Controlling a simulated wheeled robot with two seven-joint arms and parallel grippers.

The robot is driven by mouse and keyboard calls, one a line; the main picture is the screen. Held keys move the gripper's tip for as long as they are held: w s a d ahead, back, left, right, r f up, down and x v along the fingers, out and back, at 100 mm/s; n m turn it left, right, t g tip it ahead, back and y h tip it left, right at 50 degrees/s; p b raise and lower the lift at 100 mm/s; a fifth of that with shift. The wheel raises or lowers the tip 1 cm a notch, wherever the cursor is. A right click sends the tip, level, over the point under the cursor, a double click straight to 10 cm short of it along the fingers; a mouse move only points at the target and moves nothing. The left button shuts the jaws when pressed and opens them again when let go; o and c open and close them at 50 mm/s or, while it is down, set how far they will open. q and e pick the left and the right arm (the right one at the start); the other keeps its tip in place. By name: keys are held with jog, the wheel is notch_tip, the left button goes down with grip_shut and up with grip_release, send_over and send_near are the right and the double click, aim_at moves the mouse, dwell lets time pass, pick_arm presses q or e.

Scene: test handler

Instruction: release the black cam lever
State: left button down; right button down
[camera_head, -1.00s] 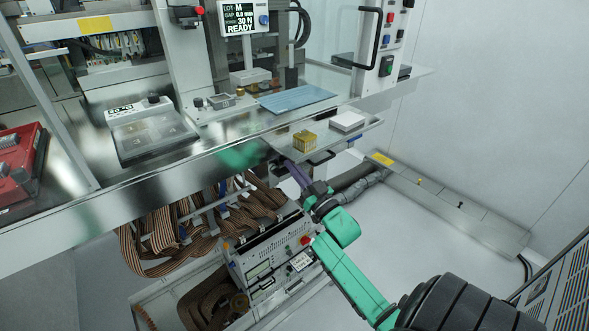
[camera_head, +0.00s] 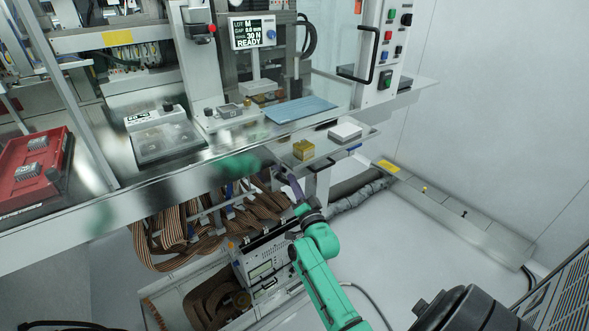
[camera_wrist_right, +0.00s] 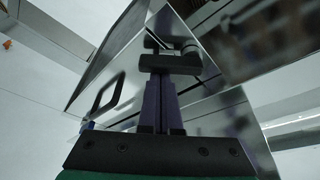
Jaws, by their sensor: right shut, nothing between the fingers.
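My right gripper (camera_head: 284,174) is at the front edge of the bench, left of the small shelf, its purple fingers pointing up. In the right wrist view the purple fingers (camera_wrist_right: 161,100) are together, with nothing held between them. Their dark tips are near a shiny metal panel; contact cannot be told. I cannot pick out the black cam lever for certain. My left gripper is not in view.
A blue mat (camera_head: 300,108) lies on the bench. Brown ribbon cables (camera_head: 185,235) hang below, left of my arm. A red tray (camera_head: 30,190) is at left. The floor at right is mostly clear.

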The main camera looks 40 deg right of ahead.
jog(key=m+p, duration=0.1)
jog(key=a+f+m+g, duration=0.1)
jog(key=m, duration=0.1)
jog(key=m+p, duration=0.1)
jog(key=shift+a+f+m+h+p, duration=0.3)
jog(key=shift+a+m+h+p, duration=0.05)
jog(key=shift+m+h, duration=0.05)
jog(key=shift+a+f+g, duration=0.3)
dwell(0.4)
